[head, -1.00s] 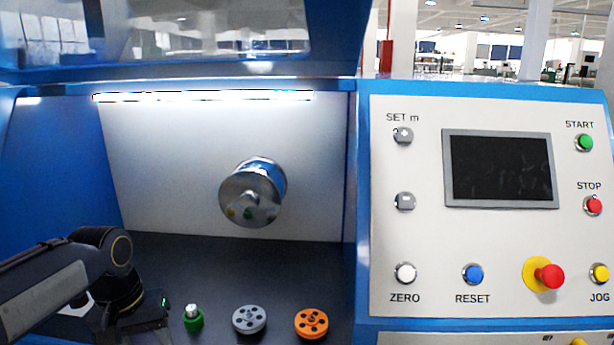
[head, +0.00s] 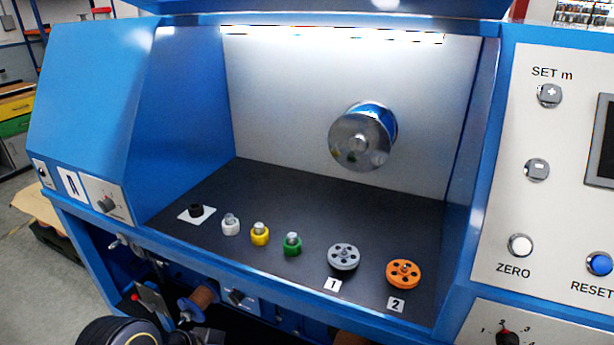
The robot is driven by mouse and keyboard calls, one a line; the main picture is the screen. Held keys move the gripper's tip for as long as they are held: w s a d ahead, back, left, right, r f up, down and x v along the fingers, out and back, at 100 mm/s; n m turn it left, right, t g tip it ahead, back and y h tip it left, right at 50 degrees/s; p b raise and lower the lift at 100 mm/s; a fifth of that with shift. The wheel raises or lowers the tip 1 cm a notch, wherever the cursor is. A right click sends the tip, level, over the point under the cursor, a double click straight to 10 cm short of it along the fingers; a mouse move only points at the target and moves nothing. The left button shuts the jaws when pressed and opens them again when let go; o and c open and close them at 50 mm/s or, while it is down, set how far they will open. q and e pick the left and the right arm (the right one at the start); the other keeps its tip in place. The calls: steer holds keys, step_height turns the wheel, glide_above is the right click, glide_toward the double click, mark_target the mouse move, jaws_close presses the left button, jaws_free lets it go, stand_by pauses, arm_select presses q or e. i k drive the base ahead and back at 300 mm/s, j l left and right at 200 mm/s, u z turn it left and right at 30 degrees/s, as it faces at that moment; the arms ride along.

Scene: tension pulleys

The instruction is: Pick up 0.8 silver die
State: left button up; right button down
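A die with a pale silver-white base and a metal top (head: 230,224) stands upright on the dark shelf of the blue machine, left of the yellow die (head: 260,234). No size marking is readable on it. It stands free and nothing touches it. A dark rounded part of my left arm shows at the bottom left, below the shelf. My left gripper cannot be made out, and my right gripper is out of the picture.
A green die (head: 292,245), a grey pulley (head: 343,257) and an orange pulley (head: 403,274) stand to the right. A black piece (head: 196,211) sits on a white card at the left. A metal spool (head: 362,138) juts from the back wall. The shelf behind the dies is clear.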

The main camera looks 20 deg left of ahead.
mark_target(259, 228)
steer(key=j, duration=1.15)
steer(key=j+z, duration=0.15)
steer(key=j, duration=0.95)
steer(key=k, duration=0.05)
